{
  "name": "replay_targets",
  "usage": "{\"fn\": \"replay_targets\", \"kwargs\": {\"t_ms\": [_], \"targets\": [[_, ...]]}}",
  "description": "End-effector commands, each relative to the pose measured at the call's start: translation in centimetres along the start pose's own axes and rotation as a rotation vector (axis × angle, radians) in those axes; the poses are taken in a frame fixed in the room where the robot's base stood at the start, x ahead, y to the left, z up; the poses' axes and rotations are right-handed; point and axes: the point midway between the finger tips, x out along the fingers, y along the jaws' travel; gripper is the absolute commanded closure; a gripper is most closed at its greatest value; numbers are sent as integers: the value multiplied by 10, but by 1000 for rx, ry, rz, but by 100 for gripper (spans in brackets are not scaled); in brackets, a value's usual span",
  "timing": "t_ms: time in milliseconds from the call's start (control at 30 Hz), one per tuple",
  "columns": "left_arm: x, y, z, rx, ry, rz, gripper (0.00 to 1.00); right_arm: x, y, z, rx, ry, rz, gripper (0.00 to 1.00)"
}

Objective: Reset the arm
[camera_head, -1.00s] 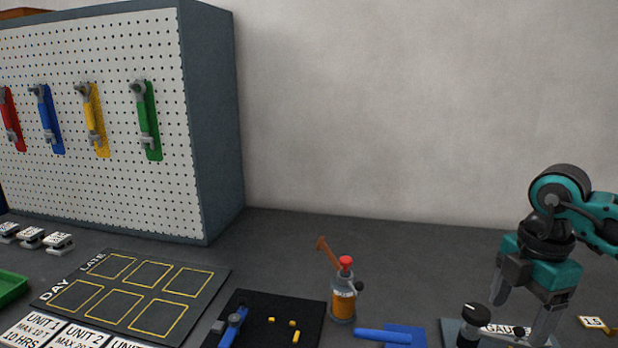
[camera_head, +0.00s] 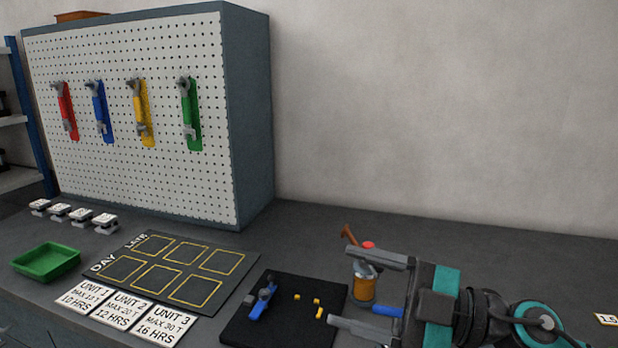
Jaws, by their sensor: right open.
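My right gripper (camera_head: 340,286) is at the lower right, turned sideways with its two grey fingers pointing left. The fingers are wide apart with nothing gripped. The upper finger passes in front of an orange-filled bottle (camera_head: 362,289) with a red top, hiding part of it; I cannot tell whether they touch. My teal and black right arm reaches in from the right. My left gripper is not in view.
A black mat (camera_head: 247,327) holds a blue tool (camera_head: 262,300) and small yellow pieces. Left are a marked board (camera_head: 222,290), unit cards (camera_head: 120,309) and a green tray (camera_head: 46,262). A pegboard cabinet (camera_head: 255,120) with coloured tools stands behind. The back right counter is clear.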

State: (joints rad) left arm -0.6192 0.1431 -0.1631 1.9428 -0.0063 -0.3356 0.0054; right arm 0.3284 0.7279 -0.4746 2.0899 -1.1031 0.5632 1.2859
Motion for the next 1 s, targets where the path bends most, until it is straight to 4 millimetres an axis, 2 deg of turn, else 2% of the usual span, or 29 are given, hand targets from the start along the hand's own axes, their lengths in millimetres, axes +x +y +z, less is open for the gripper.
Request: {"fn": "replay_targets", "kwargs": {"t_ms": [100, 233, 333, 433, 567, 700, 800, 1000], "targets": [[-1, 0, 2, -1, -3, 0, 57, -4, 26, -5, 63, 12, 303, 23], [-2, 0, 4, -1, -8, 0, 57, -28, 48, 13, 156, -87, 604, 23], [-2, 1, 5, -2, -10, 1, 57, -56, 50, 38, 252, -232, 796, 23], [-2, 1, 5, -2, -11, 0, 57, -88, 36, 68, 366, -426, 938, 23], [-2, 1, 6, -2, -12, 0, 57, -130, -10, 105, 544, -726, 1027, 23], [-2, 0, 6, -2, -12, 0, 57, -168, -81, 127, 746, -1055, 993, 23], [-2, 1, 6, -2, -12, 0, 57, -185, -127, 128, 864, -1230, 916, 23], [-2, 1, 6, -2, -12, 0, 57, -204, -196, 115, 1038, -1455, 735, 23]]}}
